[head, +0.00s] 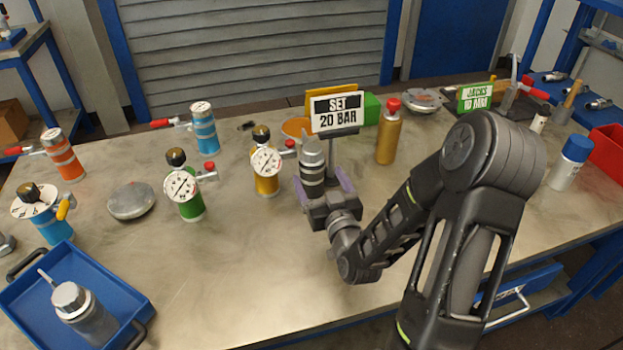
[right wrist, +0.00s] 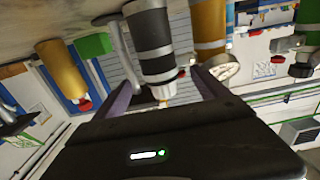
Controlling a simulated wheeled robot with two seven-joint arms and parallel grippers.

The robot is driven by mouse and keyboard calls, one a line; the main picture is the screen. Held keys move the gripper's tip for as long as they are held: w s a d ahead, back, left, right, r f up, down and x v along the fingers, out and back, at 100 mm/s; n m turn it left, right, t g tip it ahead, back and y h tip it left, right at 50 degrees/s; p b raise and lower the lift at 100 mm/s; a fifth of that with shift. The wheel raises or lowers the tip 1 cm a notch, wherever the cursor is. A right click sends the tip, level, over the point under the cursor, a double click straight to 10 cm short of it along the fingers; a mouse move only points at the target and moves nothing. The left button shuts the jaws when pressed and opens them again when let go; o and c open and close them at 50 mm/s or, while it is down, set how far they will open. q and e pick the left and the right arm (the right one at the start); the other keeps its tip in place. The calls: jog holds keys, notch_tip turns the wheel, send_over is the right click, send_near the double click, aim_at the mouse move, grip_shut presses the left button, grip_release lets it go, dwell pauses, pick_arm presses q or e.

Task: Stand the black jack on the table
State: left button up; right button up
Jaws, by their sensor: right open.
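The black jack (head: 312,172), a dark cylinder with grey bands and a grey tapered top, is upright in the head view, just left of the sign post. In the right wrist view the jack (right wrist: 150,45) shows inverted, its pale tip toward my palm. My right gripper (head: 322,187) is open, its purple fingers on either side of the jack. In the right wrist view the fingers (right wrist: 165,92) stand apart with the jack between them. The jack's foot is hidden in the head view, so its contact with the table (head: 255,265) is not clear. My left gripper is out of view.
A "SET 20 BAR" sign (head: 337,108) stands close behind the jack. A yellow gauged jack (head: 266,180) is to its left and a gold bottle (head: 388,138) to its right. A blue tray (head: 30,305) lies front left. The table's front middle is clear.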

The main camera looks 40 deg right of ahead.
aim_at(311, 162)
jog(key=shift+w+d+b, duration=0.1)
jog(key=shift+w+b, duration=0.3)
jog(key=shift+w, duration=0.15)
jog(key=shift+w+d+r, duration=0.15)
jog(key=shift+w+d, duration=0.05)
jog(key=shift+d, duration=0.05)
jog(key=shift+w, duration=0.1)
jog(key=shift+w+d+r, duration=0.1)
jog(key=shift+w, duration=0.15)
jog(key=p+x, duration=0.1)
jog(key=x, duration=0.3)
jog(key=shift+w, duration=0.25)
jog(key=shift+c, duration=0.3)
grip_shut()
dwell(0.5)
